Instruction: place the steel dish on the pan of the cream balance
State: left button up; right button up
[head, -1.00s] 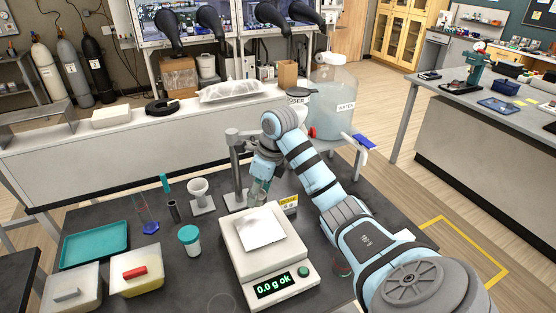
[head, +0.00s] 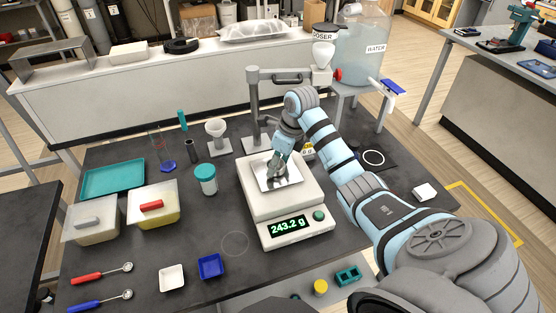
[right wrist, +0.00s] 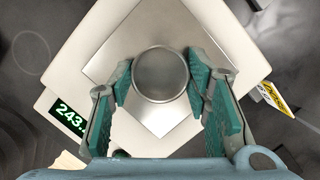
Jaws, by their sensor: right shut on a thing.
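The cream balance (head: 252,203) stands on the dark table, and its green display reads 243.2 g. Its square, shiny pan (head: 291,179) shows in both views. My right gripper (head: 276,168) is low over the pan, pointing down. In the right wrist view the round steel dish (right wrist: 160,74) is between the fingers of the right gripper (right wrist: 159,84), which are shut on its two sides. The dish is over the middle of the pan (right wrist: 150,30) and looks to be down on it. In the head view the gripper mostly hides the dish. My left gripper is not in view.
A grey stand (head: 253,110) with a white funnel rises behind the balance. A teal-lidded jar (head: 206,180) stands left of it. A yellow label block (right wrist: 272,97) is close to the balance. A blue tray (head: 210,266) and white tray (head: 172,277) lie at the front.

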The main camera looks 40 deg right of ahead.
aim_at(284, 167)
jog(key=shift+f, duration=0.2)
jog(key=o, duration=1.3)
jog(key=shift+r, duration=0.3)
jog(key=v, duration=0.8)
jog(key=shift+r+p, duration=0.1)
jog(key=shift+p, duration=0.25)
jog(key=p+v, duration=0.4)
jog(key=shift+s, duration=0.1)
